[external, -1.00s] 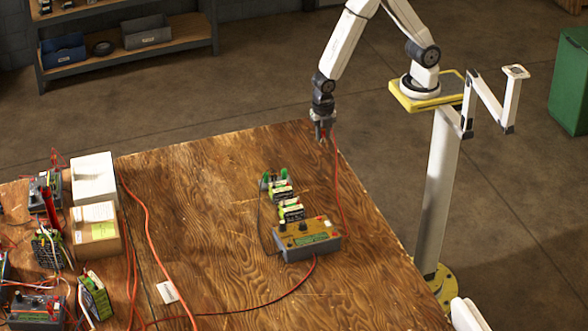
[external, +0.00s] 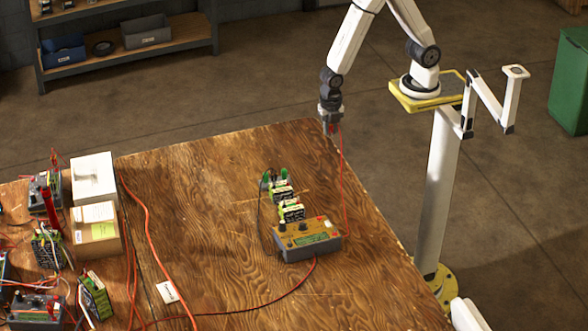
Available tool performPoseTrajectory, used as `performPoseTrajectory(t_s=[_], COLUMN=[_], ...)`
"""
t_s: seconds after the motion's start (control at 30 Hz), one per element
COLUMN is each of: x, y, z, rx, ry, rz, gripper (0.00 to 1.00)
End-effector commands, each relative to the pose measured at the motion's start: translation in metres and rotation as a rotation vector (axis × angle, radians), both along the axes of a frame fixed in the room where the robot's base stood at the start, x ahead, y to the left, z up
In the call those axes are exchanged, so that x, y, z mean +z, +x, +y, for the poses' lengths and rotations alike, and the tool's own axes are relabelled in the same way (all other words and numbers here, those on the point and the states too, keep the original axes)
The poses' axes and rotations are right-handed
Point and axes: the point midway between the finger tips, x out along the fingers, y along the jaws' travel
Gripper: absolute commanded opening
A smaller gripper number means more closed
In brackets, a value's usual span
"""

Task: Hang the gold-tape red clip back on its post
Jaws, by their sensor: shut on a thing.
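My gripper (external: 331,127) is at the far right corner of the wooden table, in the air above its edge. It is shut on the red clip, which is very small here and mostly hidden by the fingers. A red lead (external: 343,180) hangs from the gripper down to the charger (external: 306,240), a grey box with a brown top panel. The gold tape cannot be made out. Behind the charger stand small batteries (external: 291,211) and a stand with green ends and dark upright pieces (external: 274,179). I cannot tell which piece is the clip's post.
White and brown boxes (external: 95,231), several devices and loose cables crowd the left. An orange cable (external: 146,225) and a white label (external: 167,292) lie across the table.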

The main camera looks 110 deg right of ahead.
Motion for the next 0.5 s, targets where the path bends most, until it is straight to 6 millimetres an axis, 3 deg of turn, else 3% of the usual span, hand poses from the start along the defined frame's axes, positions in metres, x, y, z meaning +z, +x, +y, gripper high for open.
performPoseTrajectory(t_s=[0.27,0.5], x=[0.0,0.0], y=[0.003,0.011], z=[0.008,0.034], rx=[0.002,0.005], ry=[0.0,0.0], rz=[0.0,-0.001], gripper=[0.0,0.0])
